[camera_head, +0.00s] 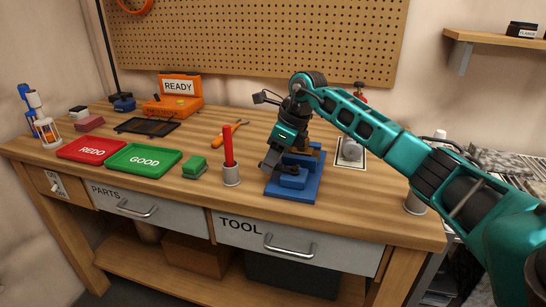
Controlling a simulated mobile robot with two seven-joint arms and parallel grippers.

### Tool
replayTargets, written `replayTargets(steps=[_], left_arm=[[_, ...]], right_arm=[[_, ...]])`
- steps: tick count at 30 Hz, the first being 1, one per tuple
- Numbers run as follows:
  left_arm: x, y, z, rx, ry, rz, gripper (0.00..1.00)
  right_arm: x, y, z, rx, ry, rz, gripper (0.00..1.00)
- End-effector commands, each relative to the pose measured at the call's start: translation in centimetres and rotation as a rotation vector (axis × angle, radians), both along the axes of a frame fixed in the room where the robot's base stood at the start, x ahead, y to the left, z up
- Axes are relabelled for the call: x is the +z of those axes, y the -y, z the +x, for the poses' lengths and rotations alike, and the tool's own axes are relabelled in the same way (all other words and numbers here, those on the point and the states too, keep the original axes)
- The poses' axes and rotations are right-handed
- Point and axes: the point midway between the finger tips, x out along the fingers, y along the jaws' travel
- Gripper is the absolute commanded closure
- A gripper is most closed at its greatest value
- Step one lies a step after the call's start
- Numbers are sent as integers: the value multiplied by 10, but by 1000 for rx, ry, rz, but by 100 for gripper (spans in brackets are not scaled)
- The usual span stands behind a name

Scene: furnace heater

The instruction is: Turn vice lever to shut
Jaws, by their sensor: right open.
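The blue vice (292,193) sits near the front edge of the wooden workbench (225,140), right of its middle. My right arm reaches in from the right, and its gripper (269,162) points down over the vice's left side. The gripper is open, but its fingers are small and dark here, and I cannot tell whether they touch the vice. The gripper and wrist cover the upper part of the vice. I cannot make out the vice lever, which may be hidden behind them. My left gripper is not in view.
A grey cup with a red stick (231,174) stands just left of the vice. Orange-handled pliers (229,134) lie behind it. A green block (194,167), a green GOOD tray (144,160) and a red REDO tray (92,149) are further left. A pegboard (250,40) is behind.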

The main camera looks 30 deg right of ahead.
Motion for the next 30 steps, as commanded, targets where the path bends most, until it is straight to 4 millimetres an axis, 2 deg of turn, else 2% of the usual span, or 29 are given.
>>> replayTargets(steps=[4,18,30], left_arm=[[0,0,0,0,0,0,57],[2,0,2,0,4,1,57],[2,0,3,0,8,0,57]], right_arm=[[0,0,0,0,0,0,54],[1,0,0,0,0,0,99],[1,0,0,0,0,0,100]])
